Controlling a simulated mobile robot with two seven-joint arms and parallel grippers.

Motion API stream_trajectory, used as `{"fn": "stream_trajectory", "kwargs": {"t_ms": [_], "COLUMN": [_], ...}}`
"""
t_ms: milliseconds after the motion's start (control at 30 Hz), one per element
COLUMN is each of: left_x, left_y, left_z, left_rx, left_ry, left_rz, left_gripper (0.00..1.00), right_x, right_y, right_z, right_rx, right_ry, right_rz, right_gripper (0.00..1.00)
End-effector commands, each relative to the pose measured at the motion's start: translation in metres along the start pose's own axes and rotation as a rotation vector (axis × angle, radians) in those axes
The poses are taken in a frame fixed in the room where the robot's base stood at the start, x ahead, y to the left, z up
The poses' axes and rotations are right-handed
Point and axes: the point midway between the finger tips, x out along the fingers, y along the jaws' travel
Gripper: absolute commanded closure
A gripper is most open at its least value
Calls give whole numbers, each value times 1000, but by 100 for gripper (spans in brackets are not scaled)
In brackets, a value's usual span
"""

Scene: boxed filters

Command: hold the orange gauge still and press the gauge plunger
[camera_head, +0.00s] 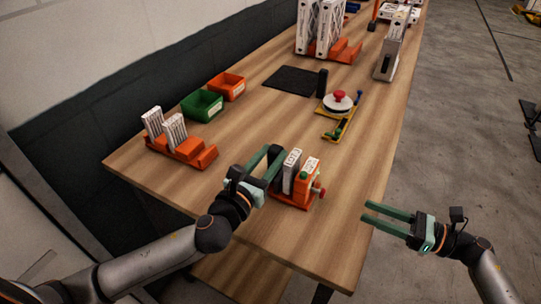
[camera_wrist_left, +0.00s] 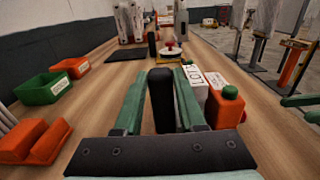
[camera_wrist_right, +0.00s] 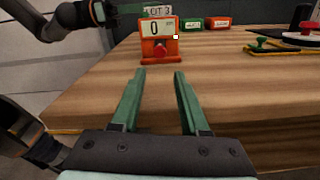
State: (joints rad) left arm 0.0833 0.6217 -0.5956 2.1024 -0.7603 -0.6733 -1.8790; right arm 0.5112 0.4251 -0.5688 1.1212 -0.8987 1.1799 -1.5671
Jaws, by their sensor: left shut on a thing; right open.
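The orange gauge (camera_head: 309,184) stands near the front edge of the table, beside a white box (camera_head: 291,171). In the right wrist view the gauge (camera_wrist_right: 151,46) has a display reading 0 and a red plunger (camera_wrist_right: 160,52) facing that camera; the plunger also shows in the head view (camera_head: 320,192). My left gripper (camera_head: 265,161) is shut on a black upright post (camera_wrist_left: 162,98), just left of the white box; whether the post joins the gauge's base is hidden. My right gripper (camera_head: 388,214) is open and empty, off the table's right edge, apart from the plunger.
A green bin (camera_head: 202,106) and an orange bin (camera_head: 227,86) stand at the back left, near an orange rack (camera_head: 182,150) of white boxes. A dark mat (camera_head: 292,80) and a round device with a red knob (camera_head: 339,97) lie farther along. The wood in front of the right gripper is clear.

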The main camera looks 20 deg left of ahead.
Motion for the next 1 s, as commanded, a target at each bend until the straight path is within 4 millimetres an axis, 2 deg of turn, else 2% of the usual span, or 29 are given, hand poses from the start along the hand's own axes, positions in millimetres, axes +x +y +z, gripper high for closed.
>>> {"fn": "stream_trajectory", "kwargs": {"t_ms": [67,367,1000], "left_x": [0,0,0], "left_y": [0,0,0], "left_z": [0,0,-1], "left_rx": [0,0,0], "left_ry": [1,1,1], "left_rz": [0,0,0], "left_gripper": [100,100,100], "right_x": [0,0,0], "right_y": [0,0,0], "right_z": [0,0,0], "right_rx": [0,0,0], "right_ry": [0,0,0], "right_rz": [0,0,0], "right_gripper": [66,100,100]}}
